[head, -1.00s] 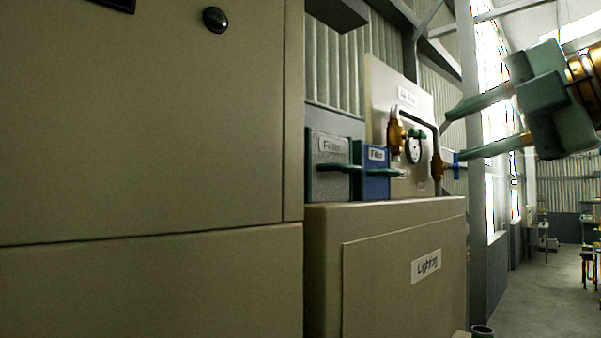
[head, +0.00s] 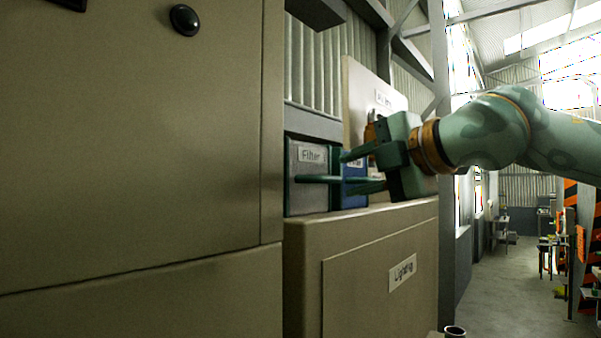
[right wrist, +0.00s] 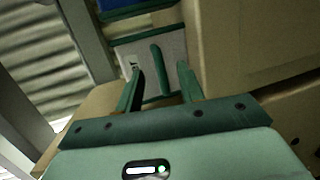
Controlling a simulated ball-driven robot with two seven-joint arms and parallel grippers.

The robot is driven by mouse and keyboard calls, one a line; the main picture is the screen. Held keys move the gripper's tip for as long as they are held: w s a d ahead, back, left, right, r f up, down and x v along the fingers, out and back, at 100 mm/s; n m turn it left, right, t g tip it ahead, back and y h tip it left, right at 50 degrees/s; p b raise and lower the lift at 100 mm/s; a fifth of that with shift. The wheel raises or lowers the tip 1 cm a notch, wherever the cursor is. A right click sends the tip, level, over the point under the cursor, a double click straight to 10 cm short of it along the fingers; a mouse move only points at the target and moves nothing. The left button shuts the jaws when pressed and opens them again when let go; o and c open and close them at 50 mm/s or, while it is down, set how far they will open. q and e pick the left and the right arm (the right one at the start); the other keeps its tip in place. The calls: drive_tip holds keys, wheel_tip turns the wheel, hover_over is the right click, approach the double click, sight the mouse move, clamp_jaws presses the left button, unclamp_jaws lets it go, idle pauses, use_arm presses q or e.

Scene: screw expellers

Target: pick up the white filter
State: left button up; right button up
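The white filter (head: 307,198), pale grey-white with green edges and a "Filter" label, stands on the beige cabinet. Its green bar handle (head: 312,179) sticks out in front. My right gripper (head: 350,172) is open, its two fingers pointing at the filters from the right. In the right wrist view the white filter (right wrist: 174,47) lies ahead of the fingers (right wrist: 160,78), and its handle (right wrist: 157,62) shows between them; I cannot tell whether they touch it. The blue filter (head: 353,200) stands just right of the white one, partly hidden by my gripper. My left gripper is out of view.
The beige cabinet labelled "Lighting" (head: 345,245) carries the filters. A tall beige cabinet (head: 130,130) stands close on the left. Behind my gripper is a pale panel (head: 355,90) with its gauge hidden. Open floor (head: 510,290) lies at the right.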

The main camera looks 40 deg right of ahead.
sight(337, 180)
drive_tip(key=p+x, duration=0.1)
drive_tip(key=x, duration=0.3)
drive_tip(key=shift+s, duration=0.15)
drive_tip(key=shift+c, duration=0.9)
clamp_jaws()
drive_tip(key=shift+d+r, duration=0.1)
drive_tip(key=shift+r, duration=0.05)
